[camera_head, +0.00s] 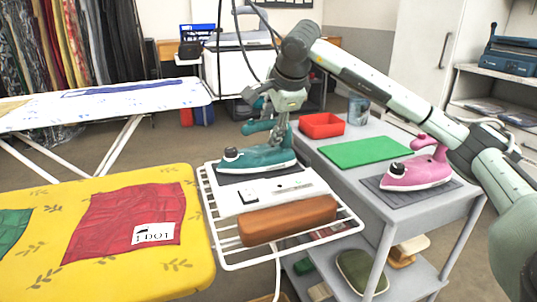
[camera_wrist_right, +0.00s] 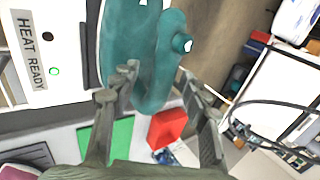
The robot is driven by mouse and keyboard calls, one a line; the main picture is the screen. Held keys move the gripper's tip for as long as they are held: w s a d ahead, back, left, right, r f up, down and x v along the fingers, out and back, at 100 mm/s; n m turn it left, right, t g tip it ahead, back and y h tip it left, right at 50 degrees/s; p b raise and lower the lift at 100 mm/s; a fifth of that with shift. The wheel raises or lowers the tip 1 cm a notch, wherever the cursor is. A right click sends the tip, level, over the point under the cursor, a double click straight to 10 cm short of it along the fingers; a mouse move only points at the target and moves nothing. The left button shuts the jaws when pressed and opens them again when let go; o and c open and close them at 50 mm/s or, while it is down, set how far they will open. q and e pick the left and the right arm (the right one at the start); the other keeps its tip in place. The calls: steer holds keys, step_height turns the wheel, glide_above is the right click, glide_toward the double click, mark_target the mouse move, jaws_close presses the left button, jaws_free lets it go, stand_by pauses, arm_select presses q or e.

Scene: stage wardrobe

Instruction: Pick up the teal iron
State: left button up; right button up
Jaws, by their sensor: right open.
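The teal iron (camera_head: 262,159) rests on a dark pad at the back of a white wire rack, its handle upright. My right gripper (camera_head: 270,108) comes down from above and is open at the top of the iron's handle. In the right wrist view, the teal iron (camera_wrist_right: 152,85) lies between the two open fingers of my right gripper (camera_wrist_right: 158,75). The left finger overlaps the iron's body in that view. I cannot tell whether either finger touches it. My left gripper is not in view.
The rack (camera_head: 347,222) also holds a white panel and a brown block (camera_head: 288,220). A yellow ironing board (camera_head: 100,270) stands left.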

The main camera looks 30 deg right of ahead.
jaws_close()
steer(key=shift+r, duration=0.15)
steer(key=shift+r, duration=0.55)
steer(key=r, duration=0.1)
steer(key=a+r, duration=0.1)
steer(key=r, duration=0.1)
steer(key=shift+w+r, duration=0.15)
steer(key=shift+r, duration=0.15)
steer(key=w+a+r, duration=0.2)
steer(key=a+r, duration=0.4)
steer(key=a, duration=0.4)
steer(key=shift+w, duration=0.15)
